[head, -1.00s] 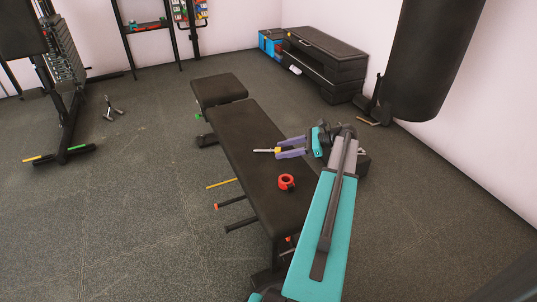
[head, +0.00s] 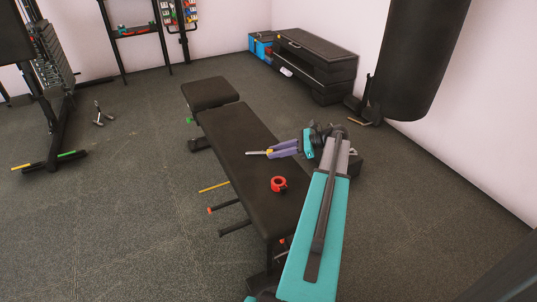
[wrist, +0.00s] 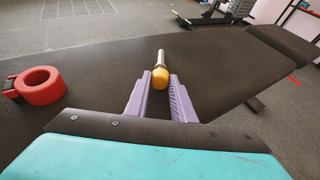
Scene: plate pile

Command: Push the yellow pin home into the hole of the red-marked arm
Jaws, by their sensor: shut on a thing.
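The pin has a yellow knob (wrist: 160,78) and a silver shaft (wrist: 161,58) in the wrist view. My gripper (wrist: 160,84) is shut on the knob, and the shaft points ahead, away from me. In the head view my gripper (head: 272,152) holds the pin above the black bench pad, with the shaft (head: 256,153) pointing left. A dark bar with an orange-red tip (head: 222,206) sticks out low from the bench's left side. I cannot tell whether it is the red-marked arm. No hole can be made out.
A red ring-shaped collar (head: 278,184) lies on the bench pad (head: 240,135); it shows left of my gripper in the wrist view (wrist: 40,86). A yellow bar (head: 214,187) and another dark bar (head: 234,228) also stick out left. Floor left of the bench is largely clear.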

